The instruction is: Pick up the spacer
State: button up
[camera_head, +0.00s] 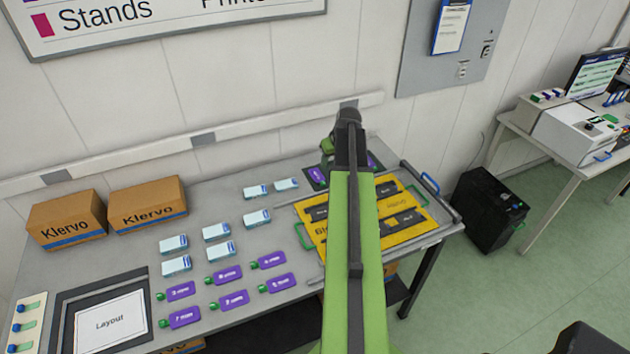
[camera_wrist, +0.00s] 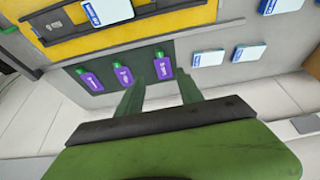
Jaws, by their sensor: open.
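I cannot tell for sure which object is the spacer; none is labelled so. My gripper (camera_wrist: 160,78) is open and empty in the wrist view, its two green fingers spread above a dark mat. Three purple bottles with green caps lie on this mat; the middle one (camera_wrist: 123,74) and right one (camera_wrist: 163,66) are near the fingertips. A yellow tray (camera_wrist: 180,20) with dark inserts lies beyond the mat. A white-and-blue box (camera_wrist: 105,12) shows at the tray. In the head view, my green arm hides part of the yellow tray (camera_head: 318,240) and mat.
Several white-and-blue boxes (camera_head: 215,231) and purple bottles (camera_head: 224,275) lie on the grey table. Two Klervo cartons (camera_head: 147,204) stand at the back left, by the wall. A framed Layout sheet (camera_head: 108,318) lies front left. A black case (camera_head: 489,209) stands on the floor at right.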

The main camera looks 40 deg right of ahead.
jog(key=b, duration=1)
send_over(322, 182)
jog(key=s, duration=0.3)
jog(key=f, duration=1)
jog(key=shift+w+a+f, duration=0.1)
jog(key=shift+a+f, duration=0.25)
jog(key=shift+a, duration=0.05)
jog(key=shift+w+f, duration=0.1)
jog(key=shift+f, duration=0.05)
jog(key=b+x, duration=0.4)
jog(key=x, duration=0.1)
jog(key=shift+w+d+b, duration=0.1)
jog(key=shift+w+b, duration=0.05)
jog(key=shift+b, duration=0.2)
grip_shut()
